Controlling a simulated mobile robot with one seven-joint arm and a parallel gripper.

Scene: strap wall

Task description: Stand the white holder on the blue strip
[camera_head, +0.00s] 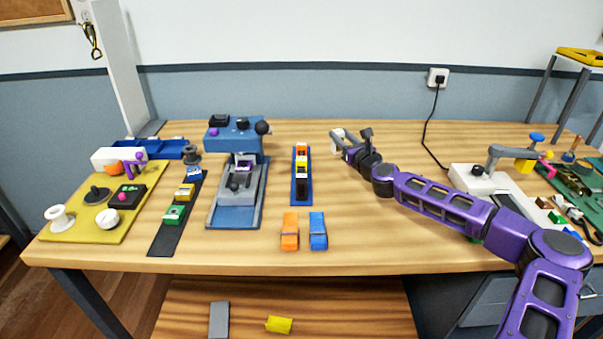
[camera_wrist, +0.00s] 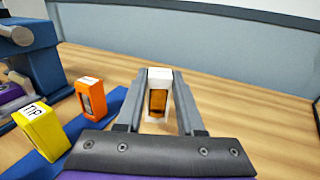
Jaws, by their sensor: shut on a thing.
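The white holder (camera_wrist: 160,73) is between the fingers of my gripper (camera_wrist: 159,84) in the wrist view, upright, with an amber-brown window in its face. In the head view, my gripper (camera_head: 346,142) is shut on the white holder (camera_head: 336,135), to the right of the blue strip and near its far end. The blue strip (camera_head: 301,200) lies on the table; an orange holder (camera_head: 301,149) and a yellow holder (camera_head: 301,162) stand on it. The wrist view shows the strip (camera_wrist: 63,137) at the lower left, with the orange holder (camera_wrist: 91,97) and yellow holder (camera_wrist: 41,130).
The blue machine (camera_head: 235,140) stands left of the strip. An orange block (camera_head: 290,231) and a blue block (camera_head: 318,231) lie in front of it. A white base with a grey arm (camera_head: 480,178) stands at right.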

